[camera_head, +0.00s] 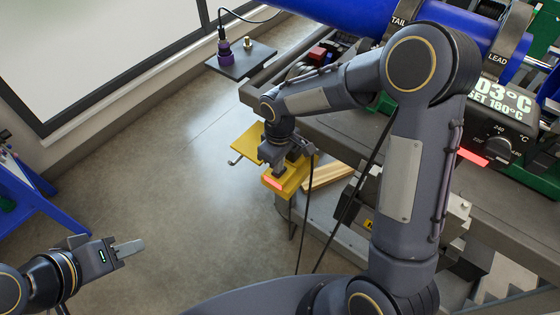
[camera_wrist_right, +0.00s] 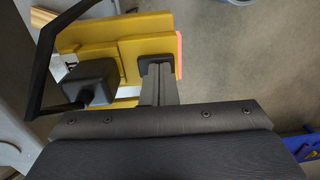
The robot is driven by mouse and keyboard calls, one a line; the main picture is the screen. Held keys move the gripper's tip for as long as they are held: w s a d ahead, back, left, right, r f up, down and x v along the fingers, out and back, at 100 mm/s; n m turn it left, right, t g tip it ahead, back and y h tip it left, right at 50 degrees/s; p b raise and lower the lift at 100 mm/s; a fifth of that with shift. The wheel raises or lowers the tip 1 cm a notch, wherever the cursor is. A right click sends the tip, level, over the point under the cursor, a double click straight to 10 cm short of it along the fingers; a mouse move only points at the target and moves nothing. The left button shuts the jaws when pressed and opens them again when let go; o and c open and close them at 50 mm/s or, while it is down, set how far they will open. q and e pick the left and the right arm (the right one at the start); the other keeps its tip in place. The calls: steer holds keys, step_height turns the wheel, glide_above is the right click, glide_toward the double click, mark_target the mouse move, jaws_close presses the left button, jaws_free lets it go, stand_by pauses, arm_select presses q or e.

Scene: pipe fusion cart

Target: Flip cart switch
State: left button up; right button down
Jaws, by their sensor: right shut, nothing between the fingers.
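A yellow box (camera_head: 287,184) with a red lit strip is mounted at the near corner of the cart. In the right wrist view the yellow box (camera_wrist_right: 145,28) has a dark square part, which may be the switch, partly hidden behind my fingertips. My right gripper (camera_head: 283,164) is shut and empty, pointing down at the box. Its narrow closed fingers (camera_wrist_right: 157,82) end over or against the dark part; contact cannot be told. My left gripper (camera_head: 130,248) is far off at lower left over bare floor, and its finger gap does not show clearly.
The grey cart (camera_head: 340,140) carries a blue pipe (camera_head: 340,14) and a temperature display (camera_head: 494,97). A yellow plate (camera_head: 240,146) with a hook sticks out beside the box. Black cables hang near my right arm. The floor at left is clear up to a blue frame (camera_head: 35,200).

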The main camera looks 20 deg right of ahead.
steer(key=shift+r, duration=0.1)
